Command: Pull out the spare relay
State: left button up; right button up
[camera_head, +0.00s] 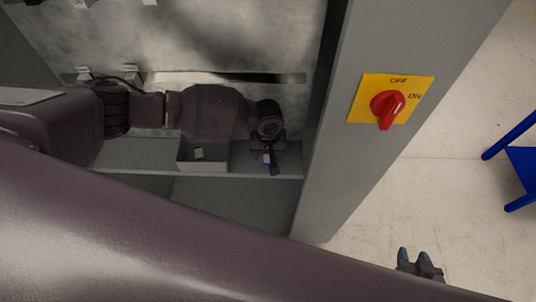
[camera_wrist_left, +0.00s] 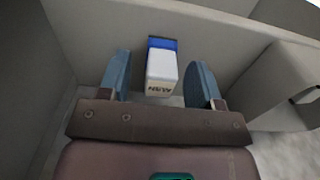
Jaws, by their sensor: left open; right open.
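The spare relay (camera_wrist_left: 162,70), a white block with a blue end and the label "NEW", stands in a grey compartment in the left wrist view. My left gripper (camera_wrist_left: 159,64) is open, with one blue-tipped finger on each side of the relay and visible gaps on both sides. In the head view my left gripper (camera_head: 268,159) reaches down over the right part of the cabinet's shelf, and the relay cannot be told apart there. My right gripper (camera_head: 420,262) is open and empty at the bottom right, outside the cabinet.
The cabinet's side wall (camera_head: 335,165) stands close on the right. A red rotary switch (camera_head: 388,106) on a yellow plate points towards neither printed label clearly.

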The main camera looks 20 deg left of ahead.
pick_arm(q)
jog(key=shift+p, duration=1)
dwell(0.5)
grip_shut()
dwell(0.4)
jog(key=shift+r, duration=0.1)
jog(key=shift+r, duration=2.85)
